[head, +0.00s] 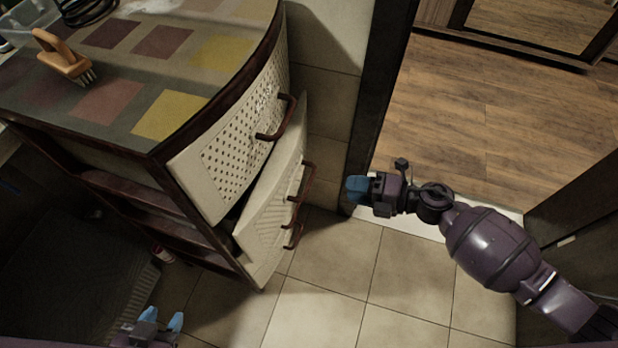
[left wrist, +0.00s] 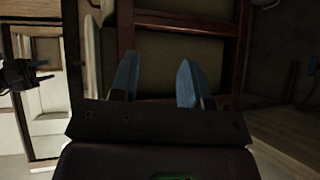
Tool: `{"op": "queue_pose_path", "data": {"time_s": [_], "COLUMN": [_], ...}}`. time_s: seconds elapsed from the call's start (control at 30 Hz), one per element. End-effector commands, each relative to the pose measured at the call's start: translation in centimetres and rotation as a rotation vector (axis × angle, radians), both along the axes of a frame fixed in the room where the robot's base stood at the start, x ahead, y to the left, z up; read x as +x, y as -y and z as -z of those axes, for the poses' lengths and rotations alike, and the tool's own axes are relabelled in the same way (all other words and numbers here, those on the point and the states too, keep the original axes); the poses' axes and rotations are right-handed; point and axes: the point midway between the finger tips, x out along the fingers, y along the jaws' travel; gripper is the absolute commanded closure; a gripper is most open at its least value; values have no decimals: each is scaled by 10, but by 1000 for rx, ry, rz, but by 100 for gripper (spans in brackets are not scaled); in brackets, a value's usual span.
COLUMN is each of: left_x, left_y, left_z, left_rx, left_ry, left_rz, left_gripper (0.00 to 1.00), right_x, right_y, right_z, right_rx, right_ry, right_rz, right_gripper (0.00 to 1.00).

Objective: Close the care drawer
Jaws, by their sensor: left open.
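A wooden cabinet with cream, perforated drawer fronts and dark red handles fills the left of the head view. Its upper drawer front (head: 232,148) is above a lower drawer front (head: 275,195) that juts out at an angle, with a dark gap between them. No label shows which one is the care drawer. My left gripper (head: 162,320) is low beside the cabinet's near side, fingers apart and empty. In the left wrist view it (left wrist: 157,82) faces the cabinet's red-brown frame (left wrist: 185,22). My right gripper (head: 358,189) is right of the drawer handles, touching nothing; its finger gap is unclear.
A wooden-handled brush (head: 64,55) and a clear container (head: 28,22) stand on the patterned cabinet top (head: 180,70). Tiled floor (head: 320,310) is free right of the cabinet. A dark door frame (head: 380,100) leads to a wooden floor (head: 500,110).

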Motion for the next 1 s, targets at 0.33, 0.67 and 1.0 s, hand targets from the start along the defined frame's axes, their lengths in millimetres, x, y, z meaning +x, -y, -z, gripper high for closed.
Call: {"op": "queue_pose_path", "data": {"time_s": [0.33,0.67,1.0], "left_x": [3,9,11], "left_y": [2,5,5], "left_z": [2,1,-3], "left_rx": [5,16,24], "left_ry": [4,20,33], "left_rz": [9,26,35], "left_gripper": [57,57,57], "right_x": [9,25,33], "right_y": [-31,-81,-101], "right_z": [8,20,22], "right_rx": [9,7,5], "right_ry": [-20,-19,-16], "right_rz": [1,1,2], "right_gripper": [64,64,64]}}
